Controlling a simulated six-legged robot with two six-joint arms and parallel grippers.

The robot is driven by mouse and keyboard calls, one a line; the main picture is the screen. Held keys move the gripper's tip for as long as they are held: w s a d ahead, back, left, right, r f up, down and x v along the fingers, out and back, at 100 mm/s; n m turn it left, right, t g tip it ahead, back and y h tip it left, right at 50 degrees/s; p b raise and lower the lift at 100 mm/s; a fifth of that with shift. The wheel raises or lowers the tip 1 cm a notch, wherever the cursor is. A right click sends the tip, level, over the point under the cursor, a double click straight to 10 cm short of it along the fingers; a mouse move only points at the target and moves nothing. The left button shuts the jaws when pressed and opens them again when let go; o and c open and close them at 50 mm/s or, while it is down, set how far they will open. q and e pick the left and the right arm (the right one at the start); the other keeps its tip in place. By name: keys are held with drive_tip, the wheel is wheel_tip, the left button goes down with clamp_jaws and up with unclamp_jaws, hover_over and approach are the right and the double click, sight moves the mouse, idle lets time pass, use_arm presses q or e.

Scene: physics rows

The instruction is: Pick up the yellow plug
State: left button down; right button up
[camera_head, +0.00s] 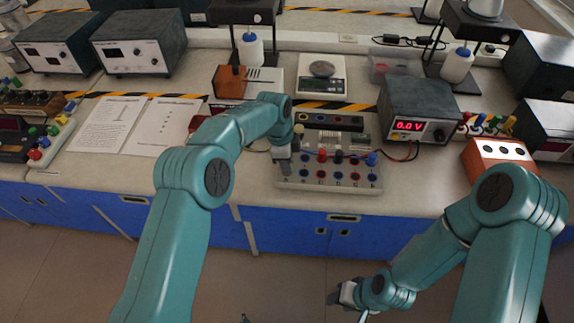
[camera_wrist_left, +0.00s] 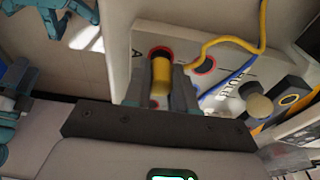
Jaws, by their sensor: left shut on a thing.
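The yellow plug (camera_wrist_left: 161,76) is between the two fingers of my left gripper (camera_wrist_left: 160,90) in the left wrist view. The gripper is shut on it. The plug's far end is at a red-ringed socket of the pale socket panel (camera_wrist_left: 146,42); I cannot tell how deep it sits. In the head view my left gripper (camera_head: 284,165) is at the left part of the panel (camera_head: 330,184), and the plug is hidden there. My right gripper (camera_head: 342,295) is low in front of the bench, away from the panel; its jaws are too small to read.
A yellow cable (camera_wrist_left: 225,39) and a blue cable (camera_wrist_left: 232,78) run beside the plug. Other plugs and leads crowd the panel. A power supply (camera_head: 418,112) reading 0.0 V stands behind right. Paper sheets (camera_head: 110,125) lie left. The bench front edge is close.

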use_arm(q)
wheel_tip(320, 180, up, 19)
drive_tip(key=p, duration=0.2)
drive_tip(key=shift+f, duration=0.15)
